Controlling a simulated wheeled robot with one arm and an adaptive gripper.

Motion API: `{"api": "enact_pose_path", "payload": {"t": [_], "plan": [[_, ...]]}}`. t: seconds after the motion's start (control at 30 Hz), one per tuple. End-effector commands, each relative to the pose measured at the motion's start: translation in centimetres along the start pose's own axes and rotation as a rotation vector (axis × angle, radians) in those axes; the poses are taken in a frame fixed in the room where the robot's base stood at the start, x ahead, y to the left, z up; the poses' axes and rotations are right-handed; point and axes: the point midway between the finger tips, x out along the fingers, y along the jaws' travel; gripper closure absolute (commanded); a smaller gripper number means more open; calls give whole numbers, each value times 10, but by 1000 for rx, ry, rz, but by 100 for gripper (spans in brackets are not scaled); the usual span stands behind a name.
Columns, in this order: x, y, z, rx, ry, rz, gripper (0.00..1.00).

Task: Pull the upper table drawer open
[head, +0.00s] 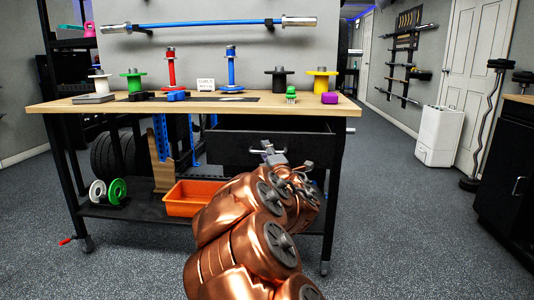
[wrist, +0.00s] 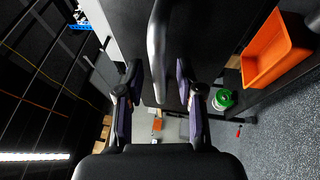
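The wooden-topped table (head: 190,106) stands ahead. Its black upper drawer (head: 230,149) is under the right half of the top. The drawer front stands forward of the table edge, with a dark opening above it, so it looks partly open. My gripper (head: 271,153) is at the drawer front, and my copper-coloured arm hides part of the area below. In the wrist view, the grey metal handle (wrist: 157,45) reaches between the two fingers of my gripper (wrist: 160,88). The fingers are apart, with a visible gap on both sides of the handle.
An orange bin (head: 187,198) is on the lower shelf, with white and green plates (head: 108,191) to its left. Floor is clear to the right, before a black cabinet (head: 508,170).

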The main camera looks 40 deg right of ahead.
Motion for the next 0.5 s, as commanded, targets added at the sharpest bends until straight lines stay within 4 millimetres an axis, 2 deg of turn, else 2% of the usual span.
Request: {"api": "enact_pose_path", "payload": {"t": [0.27,0.5], "plan": [[-13,0,0,-1,-2,-2,63],[-40,-1,0,-1,-2,-3,63]]}}
